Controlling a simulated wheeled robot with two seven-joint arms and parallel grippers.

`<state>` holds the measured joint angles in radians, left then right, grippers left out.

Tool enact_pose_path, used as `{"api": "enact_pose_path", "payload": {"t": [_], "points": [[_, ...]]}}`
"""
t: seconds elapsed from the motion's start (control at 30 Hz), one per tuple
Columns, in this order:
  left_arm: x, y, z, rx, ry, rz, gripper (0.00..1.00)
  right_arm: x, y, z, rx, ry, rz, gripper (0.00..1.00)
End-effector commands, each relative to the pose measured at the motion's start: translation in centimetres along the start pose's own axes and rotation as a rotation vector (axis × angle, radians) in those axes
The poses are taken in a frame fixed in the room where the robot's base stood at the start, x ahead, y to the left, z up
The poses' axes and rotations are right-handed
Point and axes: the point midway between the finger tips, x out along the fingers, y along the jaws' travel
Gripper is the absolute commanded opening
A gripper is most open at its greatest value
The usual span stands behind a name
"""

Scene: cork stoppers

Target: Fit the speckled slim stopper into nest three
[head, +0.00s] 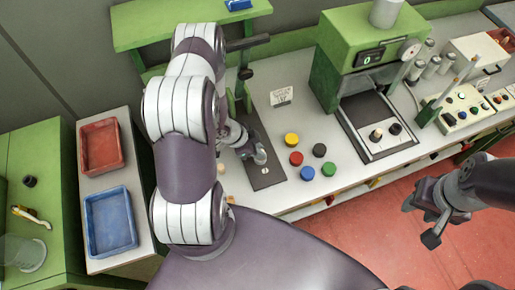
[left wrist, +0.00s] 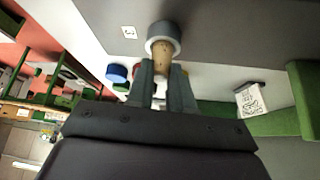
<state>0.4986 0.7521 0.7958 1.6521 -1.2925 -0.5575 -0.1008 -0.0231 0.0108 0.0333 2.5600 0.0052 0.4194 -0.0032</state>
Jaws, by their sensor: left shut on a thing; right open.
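My left gripper (left wrist: 166,78) is shut on the slim stopper, a tan, speckled cork piece (left wrist: 163,62) that shows between its fingertips in the left wrist view. At the stopper's far end is a round grey piece with a pale rim (left wrist: 163,39); I cannot tell whether this is a cap or a nest. In the head view my left gripper (head: 248,150) is low over a dark strip (head: 266,180) on the bench and mostly hides the stopper. A white tag, apparently reading 3 (left wrist: 129,32), lies beside the grey piece. My right gripper (head: 428,219) is open and empty.
Yellow (head: 291,140), red (head: 296,158), black (head: 319,150), blue (head: 307,173) and green (head: 328,169) round pieces stand right of the strip. A green press-like machine (head: 345,50) is behind them. Red (head: 101,146) and blue (head: 110,222) trays are at left.

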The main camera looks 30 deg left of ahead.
Motion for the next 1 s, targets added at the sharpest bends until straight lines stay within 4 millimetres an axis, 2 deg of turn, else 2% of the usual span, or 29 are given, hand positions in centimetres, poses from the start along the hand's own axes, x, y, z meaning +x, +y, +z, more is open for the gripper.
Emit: {"api": "enact_pose_path", "payload": {"t": [0.67,0.7,0.77,1.0], "points": [[0.93,-0.03,0.55,0.0,0.0,0.0,0.0,0.84,0.0,0.1,0.0,0.0,0.0,0.43],[0.87,-0.03,0.51,0.0,0.0,-0.001,0.31,0.77,0.0,0.09,0.0,0.0,0.0,0.43],[0.85,-0.03,0.51,0.0,0.0,-0.001,0.5,0.76,0.0,0.09,0.0,0.0,0.0,0.43],[0.85,-0.02,0.51,0.0,0.0,0.0,0.51,0.76,0.0,0.09,0.0,0.0,0.0,0.43]]}}
